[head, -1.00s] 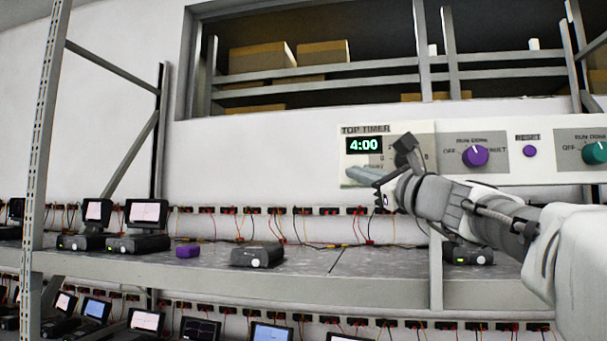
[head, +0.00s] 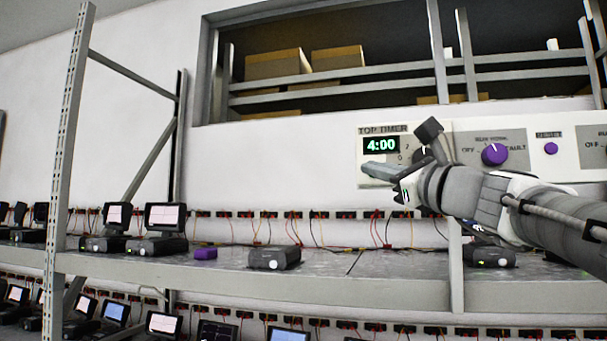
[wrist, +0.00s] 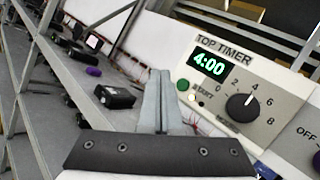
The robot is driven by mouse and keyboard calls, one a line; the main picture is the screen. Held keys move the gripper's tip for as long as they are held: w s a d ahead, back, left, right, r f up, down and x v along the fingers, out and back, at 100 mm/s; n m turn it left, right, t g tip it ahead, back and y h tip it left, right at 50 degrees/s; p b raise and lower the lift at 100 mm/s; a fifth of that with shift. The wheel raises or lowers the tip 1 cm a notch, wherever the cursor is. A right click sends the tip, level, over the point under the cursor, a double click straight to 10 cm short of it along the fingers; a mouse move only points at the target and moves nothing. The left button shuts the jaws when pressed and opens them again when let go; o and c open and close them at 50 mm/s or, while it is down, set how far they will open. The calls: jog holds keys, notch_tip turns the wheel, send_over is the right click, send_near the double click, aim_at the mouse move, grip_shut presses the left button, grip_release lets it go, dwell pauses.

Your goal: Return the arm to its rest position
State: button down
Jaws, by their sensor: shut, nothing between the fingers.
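My gripper (head: 384,172) is in front of the lower left part of the timer panel (head: 371,129), at the right of the head view. Its fingers are together and empty; they also show in the wrist view (wrist: 157,95), pointing away from the camera. The panel is labelled TOP TIMER, and its green display (wrist: 208,64) reads 4:00. My arm hides part of the panel in the head view.
A steel rack shelf (head: 330,288) runs below, with a black box (head: 274,258), a purple block (head: 205,253) and several small monitors at left. A rack post (head: 66,150) stands at left. A purple knob (head: 494,154) is right of the timer. Open air lies left of my gripper.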

dwell(0.4)
jog(key=s+a+f+n+g+h, duration=0.1)
jog(key=s+a+f+n+g, duration=0.2)
jog(key=f, duration=0.5)
jog(key=s+a+f+n+g, duration=0.2)
jog(key=s+f+n+g, duration=0.15)
jog(key=f+n, duration=0.4)
jog(key=s+a+f+n+g+h, duration=0.1)
jog(key=s+a+f+n+g, duration=0.15)
jog(key=f, duration=0.75)
jog(key=s+d+f+n+g+h, duration=0.2)
jog(key=s+d+f+n+h, duration=0.1)
jog(key=s+f+n, duration=0.3)
jog(key=s+d+f+n+g+h, duration=0.2)
jog(key=s+d+f+n+h, duration=0.2)
jog(key=s+f, duration=0.5)
notch_tip(320, 180, down, 6)
jog(key=shift+s+r+n+g, duration=0.1)
jog(key=shift+s+n+g, duration=0.3)
jog(key=shift+n, duration=0.8)
